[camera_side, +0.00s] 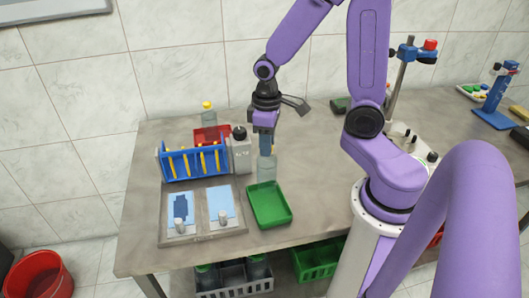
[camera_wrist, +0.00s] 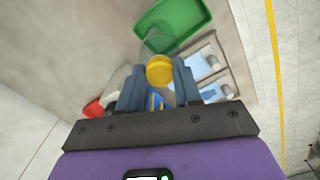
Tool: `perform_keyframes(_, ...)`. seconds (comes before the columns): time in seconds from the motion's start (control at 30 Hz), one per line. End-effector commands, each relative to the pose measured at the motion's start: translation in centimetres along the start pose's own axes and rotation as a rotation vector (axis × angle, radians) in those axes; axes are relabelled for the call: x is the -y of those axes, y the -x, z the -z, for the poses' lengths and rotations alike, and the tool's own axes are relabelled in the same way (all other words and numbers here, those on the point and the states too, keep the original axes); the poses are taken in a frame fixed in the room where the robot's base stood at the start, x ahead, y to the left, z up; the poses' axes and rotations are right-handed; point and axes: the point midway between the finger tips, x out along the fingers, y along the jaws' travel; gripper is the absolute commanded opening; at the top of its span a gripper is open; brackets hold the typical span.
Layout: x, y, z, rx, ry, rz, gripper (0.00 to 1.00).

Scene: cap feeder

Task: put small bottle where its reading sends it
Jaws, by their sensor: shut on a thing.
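My gripper (camera_side: 265,130) points down and is shut on a small clear bottle (camera_side: 267,171), which hangs upright below it. In the wrist view the bottle's yellow cap (camera_wrist: 160,69) shows between the fingers. The bottle's bottom appears at the back edge of the green tray (camera_side: 288,208); I cannot tell whether it touches the table. A grey device (camera_side: 241,158) with a black knob and a small display stands left of the bottle; its digits are too small to read. A red tray (camera_side: 226,129) lies behind, with another yellow-capped bottle (camera_side: 208,117) at it.
A blue rack (camera_side: 196,162) with yellow items stands left of the grey device. In front lies a grey board (camera_side: 203,236) with two blue panels. Crates (camera_side: 235,284) are below the table. A stand (camera_side: 398,80) is at the back right. Table right of the green tray is clear.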

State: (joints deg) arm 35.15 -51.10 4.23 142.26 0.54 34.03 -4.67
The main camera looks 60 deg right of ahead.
Motion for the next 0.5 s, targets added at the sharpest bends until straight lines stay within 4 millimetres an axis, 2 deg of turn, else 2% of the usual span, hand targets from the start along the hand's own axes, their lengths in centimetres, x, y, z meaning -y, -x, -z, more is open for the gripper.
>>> perform_keyframes(0.27,-0.4,-1.2,0.8,0.002,-0.001,0.000,0.06)
perform_keyframes(0.5,-0.3,-3.7,0.7,0.003,0.000,0.000,0.06)
